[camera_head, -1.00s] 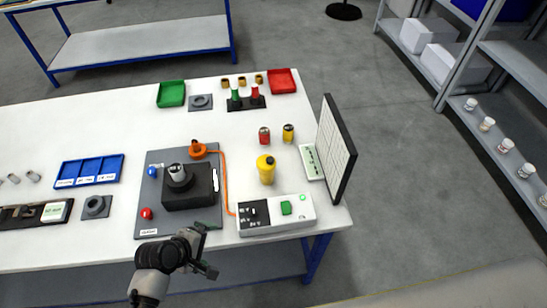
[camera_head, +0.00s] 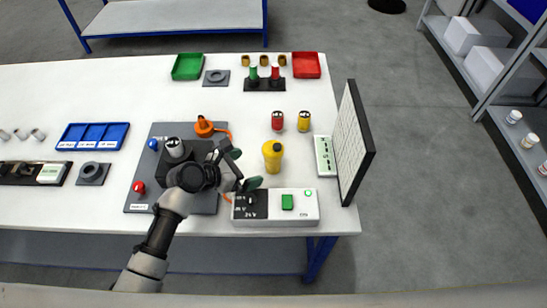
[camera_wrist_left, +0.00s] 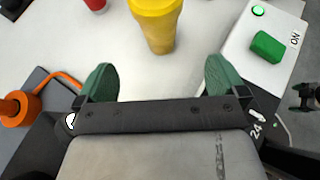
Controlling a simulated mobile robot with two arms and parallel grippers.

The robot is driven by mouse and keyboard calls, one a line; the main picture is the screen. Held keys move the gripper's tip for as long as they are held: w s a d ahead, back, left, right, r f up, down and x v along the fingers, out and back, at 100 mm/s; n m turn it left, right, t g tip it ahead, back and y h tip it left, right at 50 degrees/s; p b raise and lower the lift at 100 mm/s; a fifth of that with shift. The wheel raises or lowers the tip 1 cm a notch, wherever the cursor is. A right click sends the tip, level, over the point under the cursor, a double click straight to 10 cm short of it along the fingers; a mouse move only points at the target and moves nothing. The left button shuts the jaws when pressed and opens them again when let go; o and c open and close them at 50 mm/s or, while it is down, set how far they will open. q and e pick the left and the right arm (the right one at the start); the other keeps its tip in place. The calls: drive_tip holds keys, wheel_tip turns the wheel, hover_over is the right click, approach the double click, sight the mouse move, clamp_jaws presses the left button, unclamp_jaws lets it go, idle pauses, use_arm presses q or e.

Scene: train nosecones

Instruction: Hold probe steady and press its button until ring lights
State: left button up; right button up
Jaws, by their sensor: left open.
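A yellow, bottle-like object (camera_head: 272,157), possibly the probe, stands upright on the white table. It also shows in the wrist view (camera_wrist_left: 157,22), ahead of the gap between my fingers. I see no button or ring on it. My left gripper (camera_head: 243,169) is open with green finger pads; it also shows in the wrist view (camera_wrist_left: 160,80). It is empty, just left of the yellow object and apart from it. The white supply box (camera_head: 276,208) has a green button (camera_head: 287,202) and a small lit green ring (camera_head: 308,193). A dark shape at the wrist view's right edge may be my right gripper (camera_wrist_left: 304,97).
Left is a grey board (camera_head: 138,205) with a black block, partly hidden by my arm, and an orange plug (camera_head: 204,127) with a cable. Red (camera_head: 277,121) and yellow (camera_head: 304,121) cylinders stand behind. An upright panel (camera_head: 354,143) borders the right.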

sight(266, 163)
use_arm(q)
drive_tip(key=b+x, duration=0.4)
drive_tip(key=x, duration=0.1)
drive_tip(key=shift+w+d+f+b, duration=0.1)
drive_tip(key=shift+f+b, duration=0.25)
drive_tip(key=shift+b, duration=0.05)
drive_tip(key=shift+w+d+f+p, duration=0.15)
drive_tip(key=shift+w+d+p, duration=0.2)
drive_tip(key=shift+w+d, duration=0.35)
drive_tip(key=shift+x, duration=0.9)
drive_tip(key=shift+s, duration=0.2)
drive_tip(key=shift+c, duration=0.2)
